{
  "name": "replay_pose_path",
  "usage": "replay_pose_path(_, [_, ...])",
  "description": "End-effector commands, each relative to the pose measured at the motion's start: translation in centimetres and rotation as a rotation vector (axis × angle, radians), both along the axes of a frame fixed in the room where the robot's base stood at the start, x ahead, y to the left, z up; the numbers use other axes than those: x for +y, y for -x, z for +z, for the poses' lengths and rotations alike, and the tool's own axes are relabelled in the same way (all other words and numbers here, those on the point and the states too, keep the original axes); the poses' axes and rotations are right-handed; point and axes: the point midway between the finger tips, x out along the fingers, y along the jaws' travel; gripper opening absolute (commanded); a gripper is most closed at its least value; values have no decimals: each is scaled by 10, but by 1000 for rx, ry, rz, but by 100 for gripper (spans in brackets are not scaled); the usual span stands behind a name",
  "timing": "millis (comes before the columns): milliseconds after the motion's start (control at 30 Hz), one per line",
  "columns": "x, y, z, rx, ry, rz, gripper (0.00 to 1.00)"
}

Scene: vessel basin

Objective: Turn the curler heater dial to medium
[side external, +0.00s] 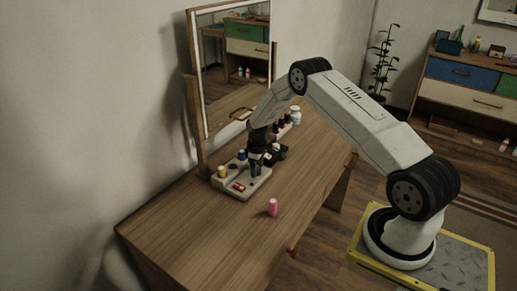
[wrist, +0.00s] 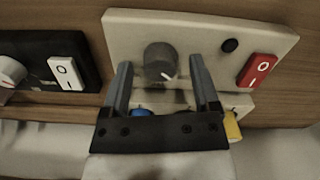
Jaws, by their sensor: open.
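The curler heater (side external: 225,187) is a pale box near the mirror side of the table. It also shows in the wrist view (wrist: 205,25), with a dark grey round dial (wrist: 160,60) whose white mark points to the lower right. A red rocker switch (wrist: 257,69) and a small black knob (wrist: 230,45) sit to the dial's right. A blue curler (wrist: 139,112) and a yellow curler (wrist: 232,126) stand on the heater. My gripper (wrist: 160,66) is open, with one finger on either side of the dial; I cannot tell if they touch it. The gripper hides the dial in the side view.
A black device (wrist: 30,48) with a pale dial and white rocker switch is close beside the heater. A pink bottle (side external: 273,208) stands on the table (side external: 200,245) in front. The framed mirror (side external: 225,75) rises behind. The table's near left end is clear.

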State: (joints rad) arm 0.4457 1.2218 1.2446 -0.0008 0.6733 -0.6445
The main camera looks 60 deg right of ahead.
Motion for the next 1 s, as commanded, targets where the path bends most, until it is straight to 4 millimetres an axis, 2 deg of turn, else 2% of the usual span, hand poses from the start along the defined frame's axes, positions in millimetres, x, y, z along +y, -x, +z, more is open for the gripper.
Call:
replay_pose_path(67, [0,0,0,0,0,0,78])
replay_pose_path(100, [0,0,0,0,0,0,72])
replay_pose_path(333, [0,0,0,0,0,0,0])
replay_pose_path(733, [0,0,1,0,0,-38,0])
replay_pose_path(1000, [-1,0,1,1,-1,-172,0])
